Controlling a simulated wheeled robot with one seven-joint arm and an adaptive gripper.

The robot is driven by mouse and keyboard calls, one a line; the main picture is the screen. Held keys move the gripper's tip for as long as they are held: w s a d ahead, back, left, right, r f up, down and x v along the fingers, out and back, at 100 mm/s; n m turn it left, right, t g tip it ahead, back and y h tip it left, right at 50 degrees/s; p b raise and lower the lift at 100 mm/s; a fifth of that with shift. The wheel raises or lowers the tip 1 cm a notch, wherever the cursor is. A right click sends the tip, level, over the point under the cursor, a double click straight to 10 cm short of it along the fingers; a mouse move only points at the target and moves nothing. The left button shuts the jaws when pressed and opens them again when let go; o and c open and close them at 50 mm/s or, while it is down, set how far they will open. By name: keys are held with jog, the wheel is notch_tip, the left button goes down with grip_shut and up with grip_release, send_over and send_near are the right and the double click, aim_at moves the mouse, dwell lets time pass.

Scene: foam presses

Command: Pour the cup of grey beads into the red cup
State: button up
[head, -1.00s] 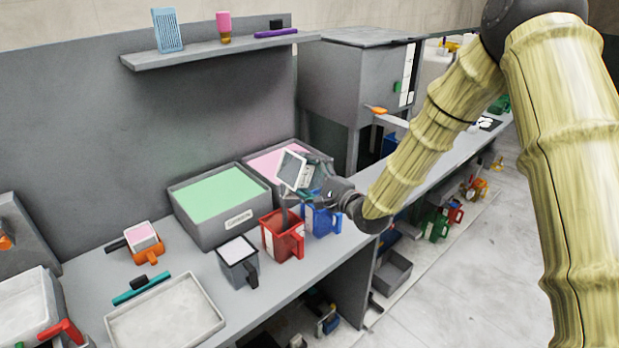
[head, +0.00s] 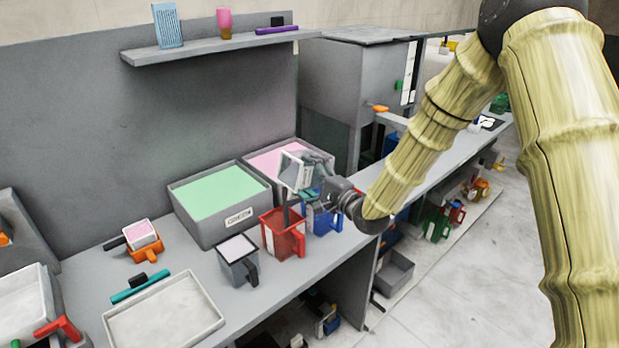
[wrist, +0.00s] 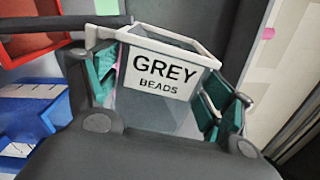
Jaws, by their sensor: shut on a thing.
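My gripper (head: 314,184) is shut on the cup of grey beads (head: 297,170) and holds it tipped above the bench. In the wrist view the cup (wrist: 145,115) sits between my fingers, its "GREY BEADS" label readable. The red cup (head: 284,241) stands upright on the bench below it, handle toward the right. A thin dark grey stream (head: 285,212) runs from the tipped cup's rim down into the red cup. It also shows in the wrist view (wrist: 50,23), crossing the red cup (wrist: 30,46). The bead level inside either cup is hidden.
A blue cup (head: 327,222) stands close right of the red cup, and a dark grey cup (head: 239,268) close left. Bins with green (head: 176,200) and pink contents stand behind.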

jog(key=shift+s+a+f+n+b, duration=0.1)
jog(key=shift+a+f+n+b, duration=0.05)
jog(key=shift+f+n+b, duration=0.3)
jog(key=shift+s+a+f+n+b, duration=0.1)
jog(key=shift+a+f+n+b, duration=0.1)
jog(key=shift+n+b, duration=0.35)
jog(key=shift+s+a+f+n+b, duration=0.15)
jog(key=shift+n+b, duration=0.3)
jog(key=shift+n, duration=0.55)
jog(key=shift+s+a+r+n, duration=0.2)
jog(key=shift+a+r+n, duration=0.05)
jog(key=shift+n, duration=0.45)
